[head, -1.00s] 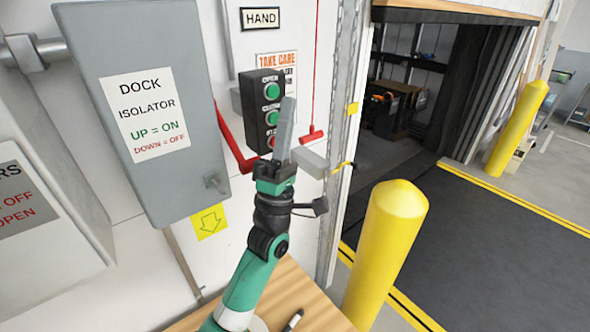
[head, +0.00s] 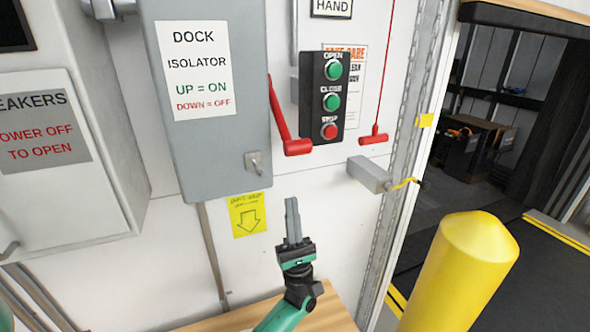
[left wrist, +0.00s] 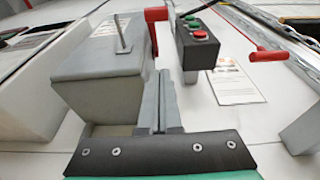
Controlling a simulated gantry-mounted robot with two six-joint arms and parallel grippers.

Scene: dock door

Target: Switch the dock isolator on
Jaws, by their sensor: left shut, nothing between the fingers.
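The grey dock isolator box (head: 215,150) hangs on the white wall, its label reading up = on, down = off. Its red lever (head: 281,115) is on the box's right side and slopes down, with the grip at its low end. The lever also shows in the left wrist view (left wrist: 156,24), just beyond my fingertips. My left gripper (head: 292,203) is shut and empty, fingers pointing up, below the lever's grip and apart from it in the head view. Its fingers show in the middle of the left wrist view (left wrist: 160,85). My right gripper is out of view.
A black button station (head: 328,98) is right of the lever. A red pull handle (head: 373,139) hangs on a cord, above a grey block (head: 370,174) jutting from the wall. A yellow bollard (head: 462,270) stands at right. A breakers cabinet (head: 55,190) is at left.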

